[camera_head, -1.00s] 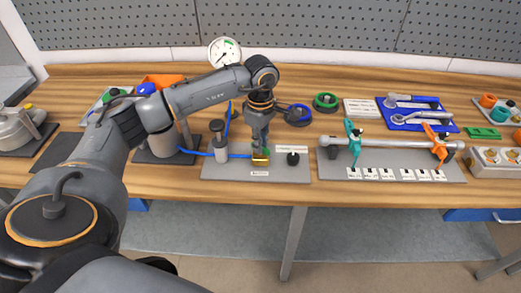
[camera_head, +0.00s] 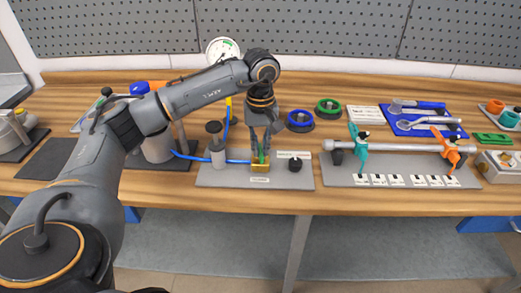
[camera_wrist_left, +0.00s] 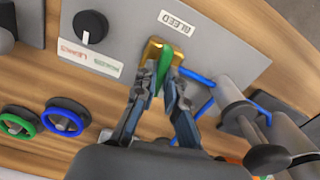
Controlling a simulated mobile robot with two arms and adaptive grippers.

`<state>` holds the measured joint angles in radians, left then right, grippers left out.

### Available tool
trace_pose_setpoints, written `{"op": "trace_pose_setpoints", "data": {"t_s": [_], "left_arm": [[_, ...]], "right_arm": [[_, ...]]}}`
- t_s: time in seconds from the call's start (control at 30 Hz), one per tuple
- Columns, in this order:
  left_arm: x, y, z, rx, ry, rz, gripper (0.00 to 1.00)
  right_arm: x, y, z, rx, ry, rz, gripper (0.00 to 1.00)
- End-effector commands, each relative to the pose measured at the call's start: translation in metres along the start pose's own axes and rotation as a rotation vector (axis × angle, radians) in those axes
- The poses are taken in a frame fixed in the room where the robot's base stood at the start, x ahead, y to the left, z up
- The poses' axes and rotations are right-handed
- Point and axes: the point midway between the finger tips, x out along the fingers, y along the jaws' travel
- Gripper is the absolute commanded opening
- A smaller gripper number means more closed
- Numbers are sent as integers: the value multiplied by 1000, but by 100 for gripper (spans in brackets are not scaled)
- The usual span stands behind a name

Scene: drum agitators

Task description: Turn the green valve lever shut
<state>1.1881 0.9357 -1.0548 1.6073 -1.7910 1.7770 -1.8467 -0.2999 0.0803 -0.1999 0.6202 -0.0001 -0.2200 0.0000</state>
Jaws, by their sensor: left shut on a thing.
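The green valve lever (camera_head: 261,156) sits on a small brass valve body (camera_head: 260,168) on a grey plate (camera_head: 215,181). My left gripper (camera_head: 260,150) reaches down from above, with one finger on each side of the lever. In the left wrist view the gripper (camera_wrist_left: 164,78) is shut on the green lever (camera_wrist_left: 164,62), and the brass body (camera_wrist_left: 151,49) lies just beyond the fingertips, beside the BLEED label (camera_wrist_left: 177,23). The fingers cover part of the lever, so its exact angle to the valve is hard to judge. My right gripper is not in view.
A black knob (camera_head: 295,164) stands close right of the valve. A grey cylinder (camera_head: 217,153) with blue tubing (camera_head: 186,155) stands left. Blue (camera_head: 300,119) and green (camera_head: 328,106) handwheels are behind. A pipe (camera_head: 400,146) with teal and orange levers lies right.

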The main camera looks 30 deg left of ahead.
Motion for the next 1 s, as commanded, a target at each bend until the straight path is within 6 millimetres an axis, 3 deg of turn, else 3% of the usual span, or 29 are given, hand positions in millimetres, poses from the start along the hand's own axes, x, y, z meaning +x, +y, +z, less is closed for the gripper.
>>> {"op": "trace_pose_setpoints", "data": {"t_s": [0.77, 0.8, 0.9, 1.0], "left_arm": [[-2, 0, -1, 105, 3, 3, 0], [-2, 0, -1, 105, 3, 3, 15], [-2, 0, -1, 105, 3, 2, 34], [-1, 0, -1, 105, 2, 2, 34]], "right_arm": [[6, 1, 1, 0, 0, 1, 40], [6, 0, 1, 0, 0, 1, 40], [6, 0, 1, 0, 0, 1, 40], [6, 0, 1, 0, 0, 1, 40]]}}
